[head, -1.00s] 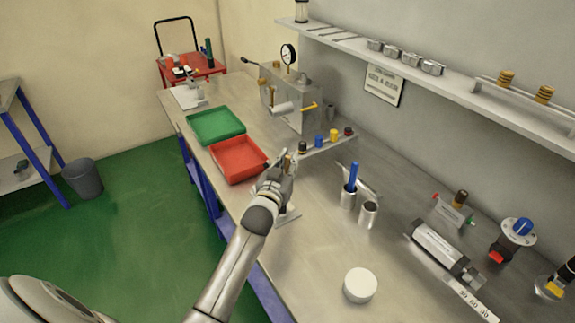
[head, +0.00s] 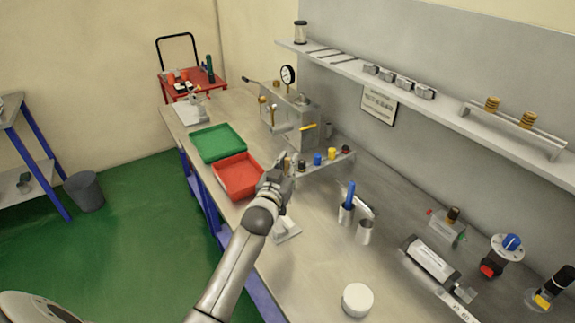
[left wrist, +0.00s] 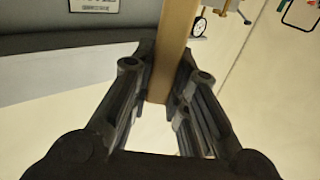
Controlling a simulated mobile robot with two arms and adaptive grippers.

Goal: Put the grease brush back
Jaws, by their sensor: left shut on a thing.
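My left gripper (head: 279,172) is shut on the grease brush, held above the workbench to the right of the red tray. In the left wrist view the grease brush (left wrist: 170,50) shows as a flat tan wooden handle between the two fingers of the left gripper (left wrist: 158,95). Its far end runs out of the top of that picture, and no bristles show. Two metal cups stand right of the gripper: one cup (head: 346,215) holds a blue-handled tool (head: 350,194), and the other cup (head: 364,233) looks empty. My right gripper is out of view.
The red tray (head: 239,190) and green tray (head: 218,156) lie left of the gripper. A rack with coloured caps (head: 340,158) stands close behind it. A white round tub (head: 357,299) is at the front. The bench around the tub is mostly clear.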

